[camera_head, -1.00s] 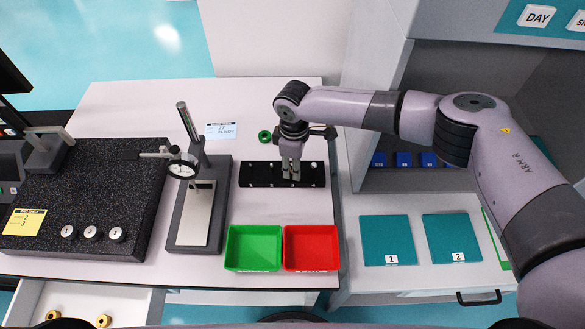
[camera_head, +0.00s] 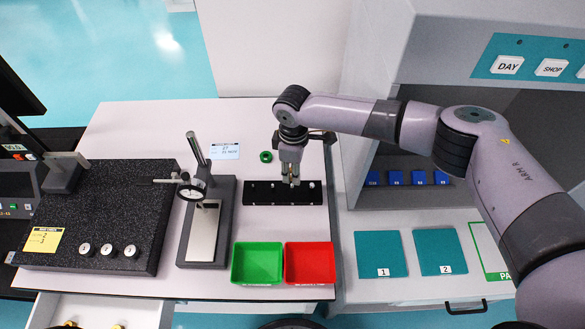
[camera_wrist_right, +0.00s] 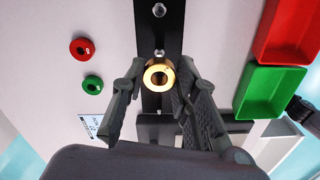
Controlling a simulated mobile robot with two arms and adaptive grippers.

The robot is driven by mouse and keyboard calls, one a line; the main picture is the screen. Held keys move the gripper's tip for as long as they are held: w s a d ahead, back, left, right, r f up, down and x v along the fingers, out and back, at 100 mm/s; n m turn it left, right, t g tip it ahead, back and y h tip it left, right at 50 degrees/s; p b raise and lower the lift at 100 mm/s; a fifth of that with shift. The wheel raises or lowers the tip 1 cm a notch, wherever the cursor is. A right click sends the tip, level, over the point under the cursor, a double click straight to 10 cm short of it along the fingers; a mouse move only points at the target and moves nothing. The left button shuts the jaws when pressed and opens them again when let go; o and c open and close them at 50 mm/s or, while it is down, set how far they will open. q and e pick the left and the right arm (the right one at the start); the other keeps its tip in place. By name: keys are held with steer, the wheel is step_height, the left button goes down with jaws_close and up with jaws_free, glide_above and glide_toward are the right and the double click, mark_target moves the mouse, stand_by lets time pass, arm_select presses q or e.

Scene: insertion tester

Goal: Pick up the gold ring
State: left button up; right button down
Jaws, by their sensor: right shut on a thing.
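The gold ring (camera_wrist_right: 149,74) is between the fingertips of my right gripper (camera_wrist_right: 160,68) in the right wrist view, and the gripper is shut on it. A black bar (camera_wrist_right: 160,33) with silver pegs lies behind the ring in that view. In the head view my right gripper (camera_head: 290,181) points down over the middle of the black bar (camera_head: 257,193). The ring is too small there to make out clearly, and its exact height above the bar cannot be told. My left gripper is not in view.
A green tray (camera_head: 257,281) and a red tray (camera_head: 310,281) stand in front of the bar. A dial gauge stand (camera_head: 222,228) and a dark granite plate (camera_head: 110,205) are to the left. An open drawer (camera_head: 95,309) is front left.

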step_height(320, 180, up, 12)
steer(key=p, duration=0.8)
